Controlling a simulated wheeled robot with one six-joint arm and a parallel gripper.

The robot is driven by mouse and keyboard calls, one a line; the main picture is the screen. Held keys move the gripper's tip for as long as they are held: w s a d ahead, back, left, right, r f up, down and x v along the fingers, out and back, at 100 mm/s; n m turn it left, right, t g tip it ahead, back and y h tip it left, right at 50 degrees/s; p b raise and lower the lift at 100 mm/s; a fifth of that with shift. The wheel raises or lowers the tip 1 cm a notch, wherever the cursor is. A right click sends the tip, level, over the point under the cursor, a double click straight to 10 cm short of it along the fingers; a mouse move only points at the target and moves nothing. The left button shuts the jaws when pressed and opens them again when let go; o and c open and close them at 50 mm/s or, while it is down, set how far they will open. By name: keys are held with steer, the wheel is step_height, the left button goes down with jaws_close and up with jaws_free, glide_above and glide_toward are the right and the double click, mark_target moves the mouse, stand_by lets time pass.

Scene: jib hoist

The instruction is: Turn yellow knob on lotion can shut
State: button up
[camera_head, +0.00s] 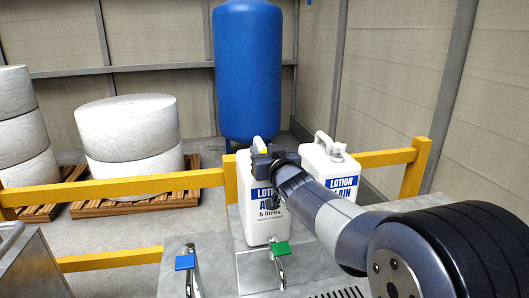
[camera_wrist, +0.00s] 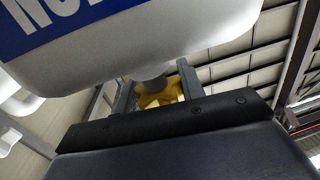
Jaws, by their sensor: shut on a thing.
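A white lotion can (camera_head: 262,225) with a blue label stands on the metal bench, upright. Its underside-looking white body (camera_wrist: 130,50) fills the top of the wrist view. The yellow knob (camera_wrist: 160,93) shows there between my two fingers, below a grey neck on the can. My gripper (camera_wrist: 157,92) is shut on the yellow knob, one finger on each side. The knob's exact angle is hard to read.
A second white lotion can (camera_head: 340,163) stands to the right, partly behind my arm. A blue-handled tap (camera_head: 185,262) and a green-handled tap (camera_head: 281,248) stand at the bench front. Yellow rails (camera_head: 120,188) run behind, with a blue tank (camera_head: 248,70) beyond.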

steer(key=shift+c, duration=1.3)
steer(key=shift+f+b, duration=0.1)
steer(key=shift+b, duration=0.35)
